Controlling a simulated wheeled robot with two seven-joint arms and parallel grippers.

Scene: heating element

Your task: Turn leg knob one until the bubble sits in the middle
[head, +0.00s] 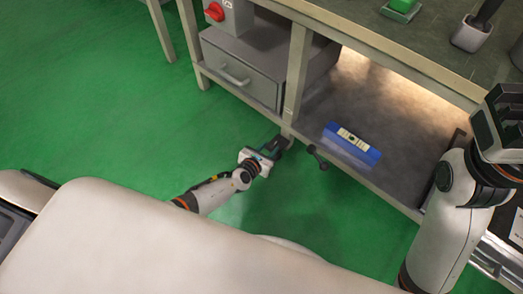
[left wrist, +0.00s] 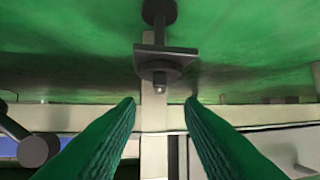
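A blue spirit level (head: 352,145) lies on the bench's lower shelf, its pale vial strip facing up. The bubble is too small to make out. My left gripper (head: 281,145) is low at the foot of the near bench leg, which it partly hides. In the left wrist view its two green-padded fingers (left wrist: 160,103) are apart. Ahead of and between them is a dark leg foot with a square plate and round knob (left wrist: 160,68), apart from the fingertips. My right gripper (head: 500,122) is raised at the right edge, away from the level; its fingers are unclear.
A dark bar with rounded ends (head: 318,157) stands at the shelf's front edge, right of my left gripper; it also shows in the left wrist view (left wrist: 38,150). A grey drawer unit (head: 245,75) stands left of the leg. The green floor (head: 90,110) is open at left.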

